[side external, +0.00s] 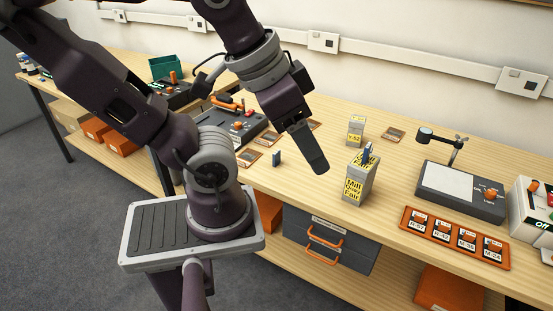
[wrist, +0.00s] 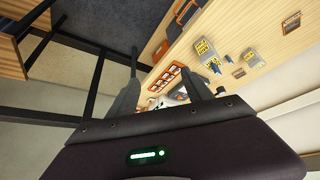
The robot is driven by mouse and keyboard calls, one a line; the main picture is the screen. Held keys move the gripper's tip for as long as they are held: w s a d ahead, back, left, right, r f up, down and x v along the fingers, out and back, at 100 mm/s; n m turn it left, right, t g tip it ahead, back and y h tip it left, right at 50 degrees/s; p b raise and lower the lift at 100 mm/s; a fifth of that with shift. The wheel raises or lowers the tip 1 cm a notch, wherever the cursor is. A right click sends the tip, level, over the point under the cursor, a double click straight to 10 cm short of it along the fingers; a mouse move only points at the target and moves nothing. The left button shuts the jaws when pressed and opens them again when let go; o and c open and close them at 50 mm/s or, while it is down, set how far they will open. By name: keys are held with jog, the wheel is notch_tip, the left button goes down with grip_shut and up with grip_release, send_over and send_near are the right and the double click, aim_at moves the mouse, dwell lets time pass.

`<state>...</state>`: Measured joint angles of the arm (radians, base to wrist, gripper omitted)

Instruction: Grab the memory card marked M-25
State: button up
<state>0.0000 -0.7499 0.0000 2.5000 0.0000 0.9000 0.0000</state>
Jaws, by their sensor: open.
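An orange rack (side external: 404,222) lies at the right of the bench in the side external view, with several small labelled items in a row. Their labels are small; I cannot tell for sure which reads M-25. The rack also shows in the wrist view (wrist: 150,88), between and beyond my fingers. A grey box marked Mill Quay Fair (side external: 358,188) has blue pieces sticking out of its top. A small dark-blue piece (side external: 276,158) stands alone on the bench. My gripper (side external: 318,168) is open and empty above the bench, left of the grey box and well apart from the rack.
A dark-grey stand (side external: 460,190) with a pale plate and a jointed arm is behind the rack. A white device marked Off (side external: 537,215) is at the far right. A smaller grey box (side external: 356,131) stands farther back. Dark drawers (side external: 329,238) hang below the front edge.

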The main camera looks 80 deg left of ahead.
jog(key=w+a+f+g+y, duration=0.2)
jog(key=w+a, duration=0.2)
jog(key=a, duration=0.1)
jog(key=m+g+y, duration=0.8)
jog(key=m+g, duration=0.3)
send_over(278, 153)
notch_tip(278, 153, down, 22)
jog(key=shift+y, duration=0.3)
jog(key=f, duration=0.7)
jog(key=shift+s+a+f, duration=0.1)
jog(key=shift+s+a, duration=0.1)
jog(key=shift+a, duration=0.05)
jog(key=shift+s+a+f, duration=0.6)
jog(key=shift+a+f, duration=0.25)
jog(key=shift+f, duration=0.1)
jog(key=shift+s+a+f, duration=0.15)
jog(key=shift+a, duration=0.1)
grip_shut()
